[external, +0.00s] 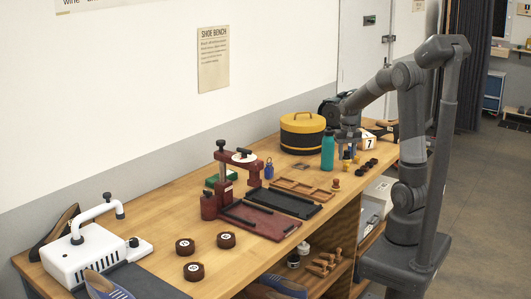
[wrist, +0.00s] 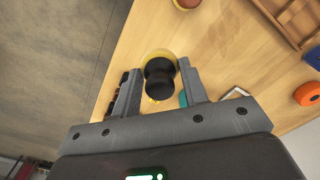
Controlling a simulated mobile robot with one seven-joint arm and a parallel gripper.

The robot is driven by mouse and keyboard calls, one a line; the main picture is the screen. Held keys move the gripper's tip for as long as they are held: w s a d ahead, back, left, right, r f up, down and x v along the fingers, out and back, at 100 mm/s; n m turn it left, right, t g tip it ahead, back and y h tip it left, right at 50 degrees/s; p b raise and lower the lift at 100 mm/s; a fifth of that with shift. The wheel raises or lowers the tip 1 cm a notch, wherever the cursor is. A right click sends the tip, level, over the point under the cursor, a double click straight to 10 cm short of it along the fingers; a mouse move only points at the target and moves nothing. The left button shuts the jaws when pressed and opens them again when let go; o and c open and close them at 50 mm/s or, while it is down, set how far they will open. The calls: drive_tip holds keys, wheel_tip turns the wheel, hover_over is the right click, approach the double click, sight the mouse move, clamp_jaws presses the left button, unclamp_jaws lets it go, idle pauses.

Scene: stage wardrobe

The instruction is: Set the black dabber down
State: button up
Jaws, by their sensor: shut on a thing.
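My gripper (external: 348,145) is over the far right end of the wooden bench (external: 160,256), just right of a teal bottle (external: 327,150). In the wrist view my gripper (wrist: 159,82) is shut on the black dabber (wrist: 158,74), a black knobbed piece between the two fingers. A yellow rounded part shows just beyond the black knob. In the external view the dabber is small and partly hidden by the gripper, with yellow pieces (external: 346,158) below. I cannot tell whether its underside touches the bench.
Several small black round pieces (external: 367,164) stand right of the gripper near the bench edge. A wooden compartment tray (external: 302,189) and a small wooden knob (external: 336,184) are in front. A yellow round box (external: 302,125) stands behind left. A numbered block (external: 369,144) is at the far right.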

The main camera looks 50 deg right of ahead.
drive_tip(key=shift+s+d+r, duration=0.2)
drive_tip(key=shift+s+d, duration=0.05)
drive_tip(key=w+a+f+n, duration=0.2)
drive_tip(key=w+a, duration=0.4)
drive_tip(key=w+a+f+n, duration=0.1)
drive_tip(key=w+a+f, duration=0.1)
drive_tip(key=w+a, duration=0.5)
drive_tip(key=w+a+f+n, duration=0.2)
drive_tip(key=w+a, duration=0.5)
drive_tip(key=shift+a+n, duration=0.2)
drive_tip(key=shift+n, duration=0.1)
drive_tip(key=s+d+r+m, duration=0.2)
drive_tip(key=d+r+m, duration=0.1)
drive_tip(key=d, duration=0.7)
drive_tip(key=s+d+r+m, duration=0.2)
drive_tip(key=s+d+r, duration=0.1)
drive_tip(key=d, duration=0.6)
hover_over(291, 178)
drive_tip(key=shift+m, duration=0.3)
drive_tip(key=f, duration=0.6)
drive_tip(key=shift+d+f, duration=0.25)
drive_tip(key=shift+f, duration=2.1)
drive_tip(key=shift+f, duration=0.15)
